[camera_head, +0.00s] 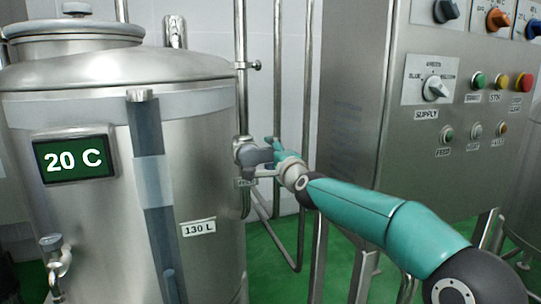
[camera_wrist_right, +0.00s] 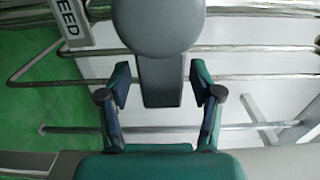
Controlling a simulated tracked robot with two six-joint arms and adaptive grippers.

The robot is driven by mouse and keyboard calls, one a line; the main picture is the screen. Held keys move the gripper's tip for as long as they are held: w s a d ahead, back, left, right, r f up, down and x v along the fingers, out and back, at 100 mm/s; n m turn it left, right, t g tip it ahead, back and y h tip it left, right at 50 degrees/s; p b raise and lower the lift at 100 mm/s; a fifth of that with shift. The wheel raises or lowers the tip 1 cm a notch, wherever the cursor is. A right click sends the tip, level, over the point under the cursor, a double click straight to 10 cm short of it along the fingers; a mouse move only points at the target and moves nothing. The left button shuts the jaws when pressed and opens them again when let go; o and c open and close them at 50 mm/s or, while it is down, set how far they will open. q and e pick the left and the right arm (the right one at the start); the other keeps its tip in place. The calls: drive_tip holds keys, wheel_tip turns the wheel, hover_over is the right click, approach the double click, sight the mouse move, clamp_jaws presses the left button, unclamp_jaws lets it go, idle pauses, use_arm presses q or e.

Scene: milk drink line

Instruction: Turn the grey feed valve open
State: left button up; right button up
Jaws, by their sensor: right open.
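The grey feed valve (camera_head: 248,153) sits on a pipe at the right side of the steel tank. Its handle points right, toward my right gripper (camera_head: 272,158). In the right wrist view the valve's round hub (camera_wrist_right: 158,25) is at top centre, and its short grey lever (camera_wrist_right: 160,82) hangs down between the open fingers of the right gripper (camera_wrist_right: 161,90). A gap shows on both sides of the lever, so neither finger appears to touch it. My left gripper is not in view.
The tank (camera_head: 95,75) has a 20 C display (camera_head: 75,158) and a 130 L label (camera_head: 198,227). A FEED label (camera_wrist_right: 72,20) is beside the valve. Vertical pipes (camera_head: 277,75) run behind it. A control cabinet (camera_head: 365,125) with knobs and buttons stands at the right.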

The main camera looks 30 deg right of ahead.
drive_tip(key=c, duration=1.2)
clamp_jaws()
drive_tip(key=shift+a+f, duration=0.1)
